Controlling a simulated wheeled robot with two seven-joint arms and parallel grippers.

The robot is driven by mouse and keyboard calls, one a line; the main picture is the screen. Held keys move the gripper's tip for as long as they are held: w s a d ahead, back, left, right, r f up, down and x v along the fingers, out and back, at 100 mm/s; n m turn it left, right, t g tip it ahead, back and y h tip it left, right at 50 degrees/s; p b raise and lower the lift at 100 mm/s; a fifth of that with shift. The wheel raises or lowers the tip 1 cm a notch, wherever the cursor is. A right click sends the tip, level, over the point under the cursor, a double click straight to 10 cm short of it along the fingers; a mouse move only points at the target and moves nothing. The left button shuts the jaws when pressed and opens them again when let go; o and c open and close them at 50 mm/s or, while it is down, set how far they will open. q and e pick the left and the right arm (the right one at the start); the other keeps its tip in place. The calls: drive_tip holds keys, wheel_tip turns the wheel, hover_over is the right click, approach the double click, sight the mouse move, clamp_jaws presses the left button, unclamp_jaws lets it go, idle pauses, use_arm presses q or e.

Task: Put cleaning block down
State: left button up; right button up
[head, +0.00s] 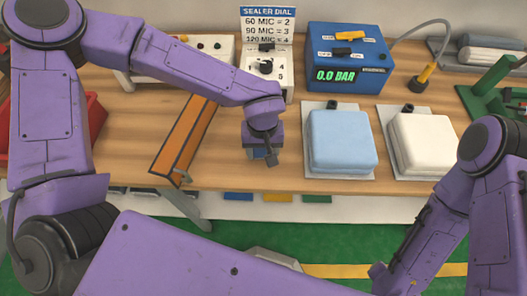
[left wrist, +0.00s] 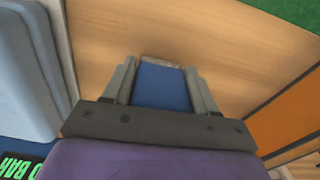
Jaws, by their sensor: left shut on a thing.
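My left gripper (head: 263,158) points down over the wooden table, between the orange-edged bar and the blue mattress. It is shut on the cleaning block (left wrist: 162,87), a blue block with a pale far end, seen between both fingers in the left wrist view. In the head view the gripper hides most of the block. I cannot tell whether the block touches the table (head: 225,165). My right arm hangs at the lower right, low in front of the table; its fingers are not clear.
The orange bar (head: 184,140) lies left of the gripper. The light-blue mattress (head: 341,140) and white mattress (head: 424,140) lie on trays to the right. A sealer dial (head: 267,67) and a blue pump box (head: 346,60) reading 0.0 BAR stand behind. A red bin (head: 95,118) is at left.

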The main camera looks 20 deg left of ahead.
use_arm(q)
drive_tip(key=shift+f, duration=0.7)
drive_tip(key=shift+w, duration=0.15)
drive_tip(key=shift+f, duration=0.1)
drive_tip(key=o, duration=1.2)
drive_tip(key=shift+f, duration=0.1)
drive_tip(key=shift+c, duration=0.2)
wheel_tip(320, 180, up, 12)
drive_tip(key=shift+r, duration=0.25)
